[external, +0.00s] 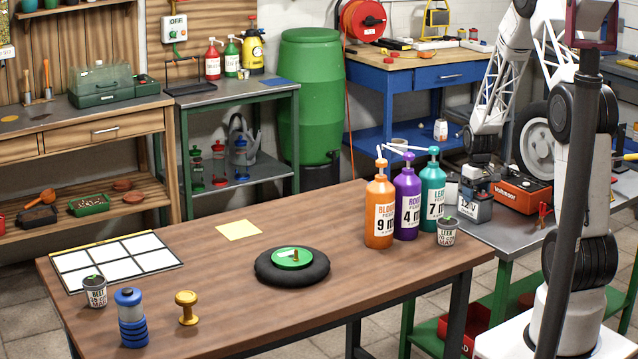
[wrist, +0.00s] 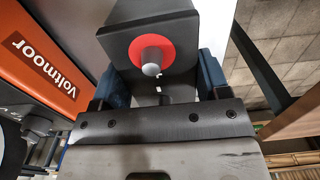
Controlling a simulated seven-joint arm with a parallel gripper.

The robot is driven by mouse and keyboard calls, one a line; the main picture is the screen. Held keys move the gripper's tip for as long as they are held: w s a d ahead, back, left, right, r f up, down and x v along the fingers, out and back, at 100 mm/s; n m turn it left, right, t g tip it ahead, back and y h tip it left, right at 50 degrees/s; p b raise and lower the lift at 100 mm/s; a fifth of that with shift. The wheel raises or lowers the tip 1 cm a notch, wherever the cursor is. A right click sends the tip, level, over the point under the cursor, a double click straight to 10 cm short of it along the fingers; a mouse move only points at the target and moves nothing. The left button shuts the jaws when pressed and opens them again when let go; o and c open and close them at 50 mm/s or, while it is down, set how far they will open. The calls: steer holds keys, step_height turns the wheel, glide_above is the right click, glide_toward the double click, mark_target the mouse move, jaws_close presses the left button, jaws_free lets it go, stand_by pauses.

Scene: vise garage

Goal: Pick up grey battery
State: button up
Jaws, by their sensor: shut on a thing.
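The grey battery (external: 475,208), a boxy block with a 12 V label, is upright at the left end of the grey metal bench. In the wrist view its dark top (wrist: 185,22) shows a grey terminal post in a red ring. My gripper (external: 480,172) is above the battery, pointing down. In the wrist view my gripper's blue fingers (wrist: 163,82) are shut on the battery's two sides. The battery's underside is hidden, so I cannot tell whether it touches the bench.
The orange Voltmoor unit (external: 520,187) stands close to the battery's right; it also shows in the wrist view (wrist: 45,65). Orange, purple and teal bottles (external: 406,205) and a small labelled pot (external: 447,232) stand on the wooden table to the left. A tire (external: 537,143) is behind.

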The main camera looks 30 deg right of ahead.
mark_target(476, 192)
steer(key=shift+r, duration=0.25)
steer(key=shift+r, duration=1.3)
steer(key=shift+s+r, duration=0.1)
steer(key=shift+r, duration=0.25)
steer(key=s+a, duration=0.3)
steer(key=s, duration=0.4)
steer(key=s+a+r, duration=0.1)
steer(key=s+a, duration=0.2)
steer(key=s, duration=0.4)
steer(key=shift+s+r, duration=0.15)
steer(key=shift+s, duration=0.05)
steer(key=shift+a, duration=0.1)
